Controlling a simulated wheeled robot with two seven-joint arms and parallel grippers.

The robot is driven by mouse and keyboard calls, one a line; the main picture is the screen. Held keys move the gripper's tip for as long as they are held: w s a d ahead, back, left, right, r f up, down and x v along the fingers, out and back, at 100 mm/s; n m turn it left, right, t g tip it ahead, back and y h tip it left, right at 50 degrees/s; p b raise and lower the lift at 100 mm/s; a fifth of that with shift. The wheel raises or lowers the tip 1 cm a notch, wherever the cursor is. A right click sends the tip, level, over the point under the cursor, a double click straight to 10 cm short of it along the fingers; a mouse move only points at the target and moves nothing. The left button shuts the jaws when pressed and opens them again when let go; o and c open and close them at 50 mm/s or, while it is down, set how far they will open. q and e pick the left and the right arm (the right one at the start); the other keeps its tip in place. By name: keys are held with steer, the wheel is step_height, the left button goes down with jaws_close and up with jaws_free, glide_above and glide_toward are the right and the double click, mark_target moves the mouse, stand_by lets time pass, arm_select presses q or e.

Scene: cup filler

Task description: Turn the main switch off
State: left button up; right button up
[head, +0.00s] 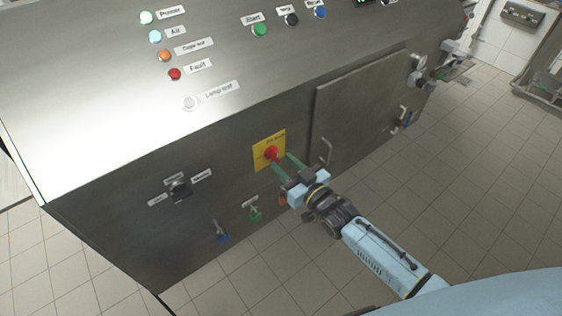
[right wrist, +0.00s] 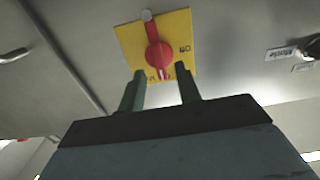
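The main switch is a red rotary knob (head: 271,154) on a yellow plate (head: 259,163), set in the steel front of the machine. In the right wrist view the red knob (right wrist: 158,56) stands in the middle of the yellow plate (right wrist: 127,40), its handle roughly along the plate's upright direction. My right gripper (head: 283,162) is in front of the switch. Its two green fingers (right wrist: 161,85) are apart, with the lower end of the knob between or just beyond their tips. I cannot tell whether they touch it. My left gripper is not in view.
A black selector switch (head: 180,190) sits left on the same front. A closed door panel (head: 365,110) with a handle is right of the switch. Tiled floor lies open at the right.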

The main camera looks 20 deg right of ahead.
mark_target(275, 159)
steer(key=shift+x, duration=1.1)
jaws_close()
